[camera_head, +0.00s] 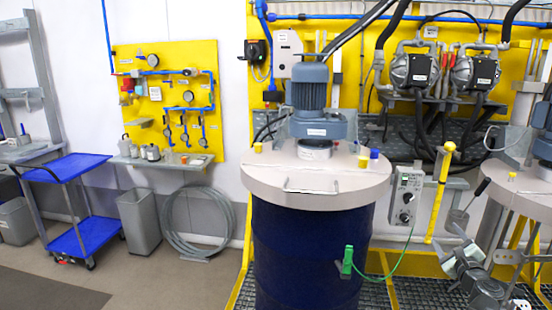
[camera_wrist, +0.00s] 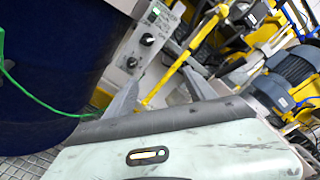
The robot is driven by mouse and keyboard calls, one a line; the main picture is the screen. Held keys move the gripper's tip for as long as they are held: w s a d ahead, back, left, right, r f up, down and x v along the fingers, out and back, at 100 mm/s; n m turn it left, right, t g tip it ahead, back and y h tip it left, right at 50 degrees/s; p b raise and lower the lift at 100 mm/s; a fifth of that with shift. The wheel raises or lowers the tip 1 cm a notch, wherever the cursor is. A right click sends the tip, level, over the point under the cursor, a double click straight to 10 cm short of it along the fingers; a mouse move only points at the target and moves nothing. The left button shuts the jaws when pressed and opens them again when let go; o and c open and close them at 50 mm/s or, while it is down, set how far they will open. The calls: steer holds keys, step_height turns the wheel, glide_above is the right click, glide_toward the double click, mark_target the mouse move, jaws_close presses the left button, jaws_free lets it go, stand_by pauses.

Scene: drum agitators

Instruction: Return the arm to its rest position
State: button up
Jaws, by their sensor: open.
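My gripper (camera_wrist: 162,90) shows in the wrist view, with its two grey fingers spread apart beyond the pale wrist housing. Nothing is seen between the fingers. The yellow post and the grey control box (camera_wrist: 150,38) lie beyond them. In the head view my arm is folded low at the right edge, right of the blue drum (camera_head: 305,250) and in front of the yellow post (camera_head: 440,190). The fingers are hard to make out there.
The drum carries a lid (camera_head: 270,180) and an agitator motor (camera_head: 310,85). A green clamp (camera_head: 347,262) with a green cable hangs at its side. A second agitator stands at the right edge.

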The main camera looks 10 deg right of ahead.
steer(key=w+a+f+n+g+y+p, duration=0.1)
steer(key=w+a+f+n+y, duration=0.1)
steer(key=a, duration=0.7)
steer(key=w+a+f+n+g+y+p, duration=0.1)
steer(key=w+a+f+n+g+y, duration=0.1)
steer(key=w+a+n, duration=0.4)
steer(key=w+a+f+n+g+y+p, duration=0.1)
steer(key=w+a+f+n+y, duration=0.2)
steer(key=a, duration=1)
steer(key=shift+w+a+f+n+g+y, duration=0.15)
steer(key=shift+w+f+n+y, duration=0.1)
steer(key=shift+n+y, duration=0.55)
steer(key=shift+w+a+f+n+g+y, duration=0.2)
steer(key=shift+n+y, duration=0.4)
steer(key=shift+n, duration=0.4)
steer(key=s+a+f+n+g+y+p, duration=0.1)
steer(key=a+f+n+g, duration=0.2)
steer(key=a, duration=0.3)
steer(key=s+a+f+n+g+p, duration=0.1)
steer(key=a+f+n+g, duration=0.1)
steer(key=a+n, duration=0.35)
steer(key=s+a+f+n+g+h+p, duration=0.2)
steer(key=s+a+f+n+g+h, duration=0.2)
steer(key=s+a+n+g, duration=0.3)
steer(key=s+a, duration=0.3)
steer(key=a, duration=0.1)
steer(key=shift+a, duration=0.3)
